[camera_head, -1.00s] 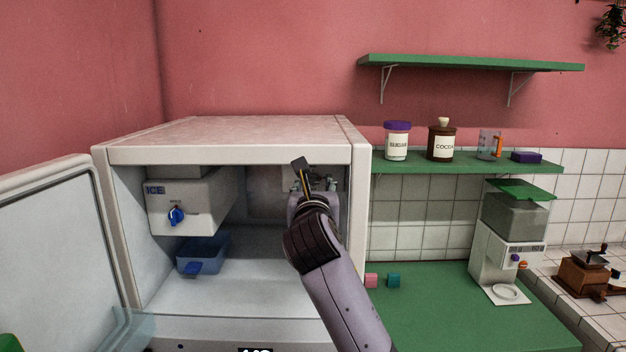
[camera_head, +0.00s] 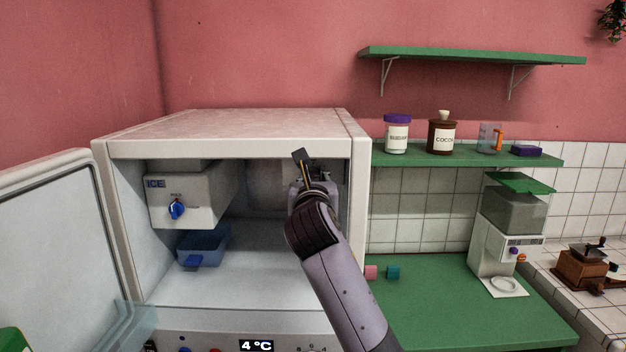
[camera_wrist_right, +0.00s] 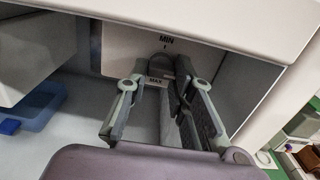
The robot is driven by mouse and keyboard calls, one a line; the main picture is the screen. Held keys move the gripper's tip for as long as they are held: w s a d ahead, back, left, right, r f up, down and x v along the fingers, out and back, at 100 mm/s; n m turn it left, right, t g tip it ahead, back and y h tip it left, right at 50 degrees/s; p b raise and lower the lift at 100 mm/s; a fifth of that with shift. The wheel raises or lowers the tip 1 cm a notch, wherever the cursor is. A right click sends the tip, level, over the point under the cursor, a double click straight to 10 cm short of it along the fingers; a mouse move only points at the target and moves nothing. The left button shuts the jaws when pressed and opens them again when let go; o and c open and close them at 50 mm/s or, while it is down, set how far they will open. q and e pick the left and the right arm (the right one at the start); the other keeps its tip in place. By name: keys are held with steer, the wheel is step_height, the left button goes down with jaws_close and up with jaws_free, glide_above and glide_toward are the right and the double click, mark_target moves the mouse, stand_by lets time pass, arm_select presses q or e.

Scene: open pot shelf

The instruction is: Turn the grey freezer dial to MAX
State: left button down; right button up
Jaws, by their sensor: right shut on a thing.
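The freezer dial is a small grey knob (camera_wrist_right: 182,66) on a pale panel (camera_wrist_right: 125,45) inside the open cabinet, seen in the right wrist view. A MIN mark stands above it and a MAX label at its lower left. My right gripper (camera_wrist_right: 163,80) has a finger on each side of the dial and is shut on it. In the head view my right gripper (camera_head: 318,182) reaches into the upper right of the cabinet (camera_head: 230,145). My own wrist hides the dial there, and the fingers partly cover it in the wrist view. My left gripper is not in view.
At the cabinet's left are a white ICE box (camera_head: 185,198) with a blue knob (camera_head: 176,209) and a blue bin (camera_head: 204,248). The open door (camera_head: 45,240) stands at the left. The cabinet's right wall is close to my right arm.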

jaws_close()
steer(key=shift+m, duration=0.3)
steer(key=m+p, duration=0.1)
steer(key=m, duration=0.1)
steer(key=shift+m+p, duration=0.3)
steer(key=shift+p, duration=0.1)
steer(key=m+p, duration=0.1)
steer(key=m, duration=0.1)
steer(key=shift+a+m, duration=0.1)
steer(key=shift+m, duration=0.3)
steer(key=m, duration=0.2)
steer(key=shift+m, duration=0.3)
steer(key=m, duration=0.4)
steer(key=shift+a+m, duration=0.15)
steer(key=shift+m, duration=0.15)
steer(key=m, duration=0.4)
steer(key=shift+m, duration=0.3)
steer(key=shift+r, duration=0.1)
